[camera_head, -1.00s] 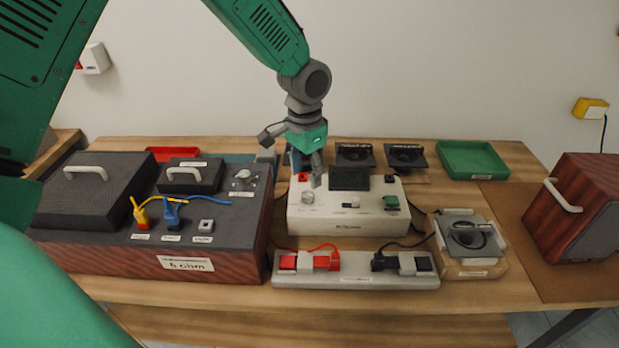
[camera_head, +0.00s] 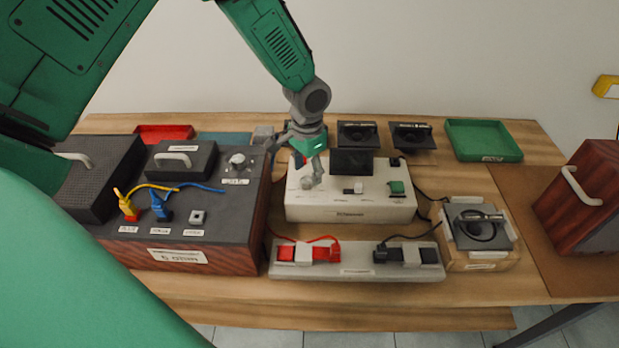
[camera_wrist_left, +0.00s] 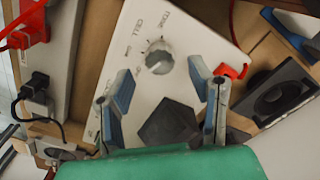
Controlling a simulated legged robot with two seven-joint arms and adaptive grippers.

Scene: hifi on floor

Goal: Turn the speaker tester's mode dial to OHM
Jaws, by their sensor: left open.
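The speaker tester (camera_head: 350,207) is a white box with a dark screen (camera_head: 352,161) in the middle of the bench. Its round grey mode dial (camera_wrist_left: 158,58) shows clearly in the left wrist view, with a pale pointer toward the lower left. Printed labels surround it; I cannot read OHM among them. My left gripper (camera_head: 311,180) is above the dial's end of the tester in the head view, partly covering the dial. In the left wrist view its blue-padded fingers (camera_wrist_left: 160,82) are open, apart on either side of the dial, with nothing held. My right gripper is not in view.
A red socket (camera_wrist_left: 231,71) sits close to one finger. A dark crossover-like speaker box (camera_head: 215,215) with cables stands left. A strip with red and black clips (camera_head: 357,272) lies in front. Speaker drivers (camera_head: 358,134) and a green tray (camera_head: 483,140) are behind.

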